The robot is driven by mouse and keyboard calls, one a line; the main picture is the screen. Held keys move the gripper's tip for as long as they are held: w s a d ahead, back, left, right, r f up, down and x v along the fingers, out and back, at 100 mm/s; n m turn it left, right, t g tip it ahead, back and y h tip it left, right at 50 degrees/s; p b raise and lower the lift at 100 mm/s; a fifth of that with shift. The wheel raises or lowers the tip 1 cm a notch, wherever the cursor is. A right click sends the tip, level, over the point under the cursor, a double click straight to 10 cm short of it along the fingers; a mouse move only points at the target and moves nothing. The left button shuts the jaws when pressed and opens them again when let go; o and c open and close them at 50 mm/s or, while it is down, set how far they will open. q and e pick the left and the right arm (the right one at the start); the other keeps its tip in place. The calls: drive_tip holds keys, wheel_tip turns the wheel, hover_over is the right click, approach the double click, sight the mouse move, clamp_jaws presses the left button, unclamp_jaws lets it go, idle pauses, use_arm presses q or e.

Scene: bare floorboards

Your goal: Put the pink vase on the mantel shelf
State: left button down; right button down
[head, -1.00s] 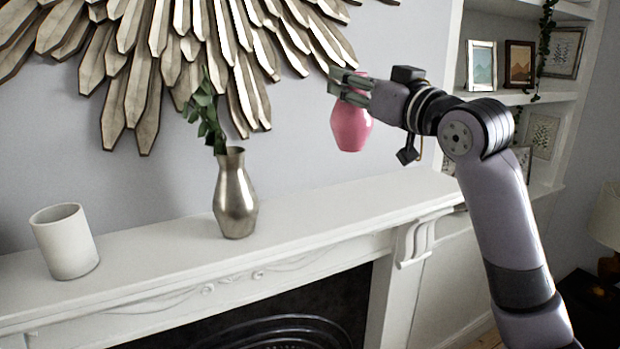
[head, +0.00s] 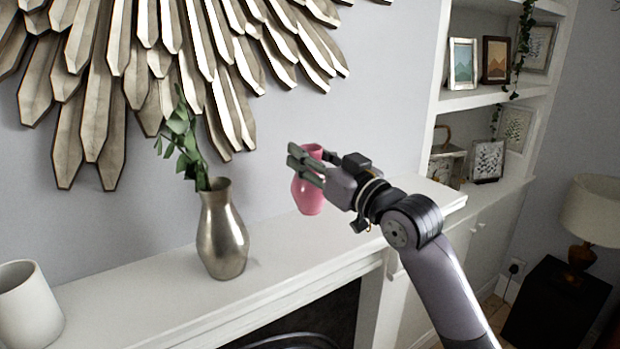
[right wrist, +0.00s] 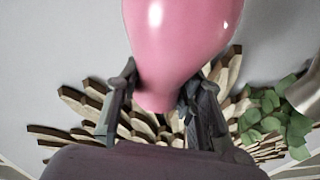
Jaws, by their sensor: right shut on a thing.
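The glossy pink vase (head: 308,196) is upright in my right gripper (head: 300,163), whose fingers close around its upper part. The vase's base is low over the right part of the white mantel shelf (head: 150,300); I cannot tell whether it touches. In the right wrist view the pink vase (right wrist: 180,45) fills the top middle, with the fingers of the right gripper (right wrist: 160,95) on both sides of its narrow part. My left gripper is not in view.
A silver vase (head: 222,235) with a leafy sprig stands on the shelf left of the pink vase. A white cup (head: 28,308) is further left. A sunburst wall decoration (head: 160,60) hangs above. The shelf's right end looks clear.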

sight(312, 185)
drive_tip(key=shift+s+d+f, duration=0.2)
drive_tip(key=shift+s+f, duration=0.05)
drive_tip(key=shift+f, duration=0.4)
wheel_tip(312, 185, down, 4)
drive_tip(key=shift+w+r+p, duration=0.1)
drive_tip(key=shift+p, duration=0.35)
drive_tip(key=shift+f, duration=0.2)
drive_tip(key=c, duration=1.1)
unclamp_jaws()
drive_tip(key=shift+b+v, duration=1.95)
drive_tip(key=shift+v, duration=4.1)
